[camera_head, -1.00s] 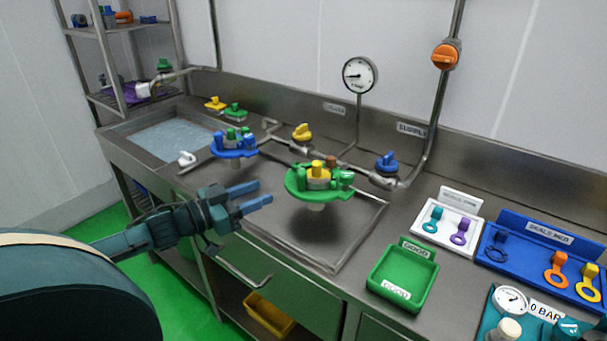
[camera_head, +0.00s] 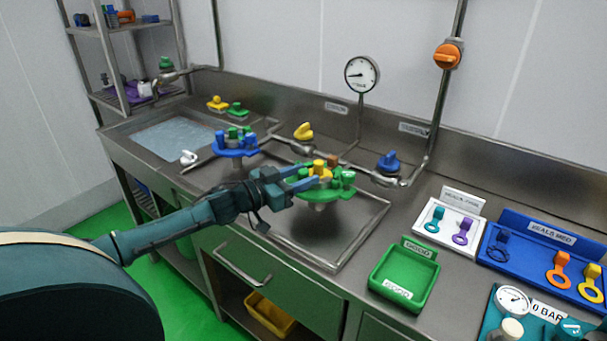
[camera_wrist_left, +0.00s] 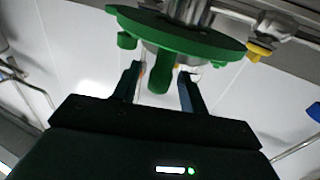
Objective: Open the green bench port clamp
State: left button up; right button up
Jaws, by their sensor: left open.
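The green bench port clamp (camera_head: 335,190) is a green disc on a short post over the sink's drain board, with a yellow cap (camera_head: 319,167) and green knobs on it. My left gripper (camera_head: 312,178) is at its left side, fingers pointing toward it and overlapping its left part. In the left wrist view the green clamp (camera_wrist_left: 180,32) fills the top. A green knob or handle (camera_wrist_left: 159,80) sits between the two open fingers of my left gripper (camera_wrist_left: 160,75); I cannot tell whether they touch it. My right gripper is not in view.
A blue port (camera_head: 235,150) stands left of the green one. A yellow valve (camera_head: 304,131) and blue valve (camera_head: 388,162) sit on pipes behind. A green tray (camera_head: 405,275) lies to the right, with a white seal tray (camera_head: 447,222) and blue seal tray (camera_head: 520,235) beyond.

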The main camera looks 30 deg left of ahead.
pick_arm(q)
jog(key=shift+w+d, duration=0.2)
jog(key=shift+w, duration=0.15)
grip_shut()
dwell(0.3)
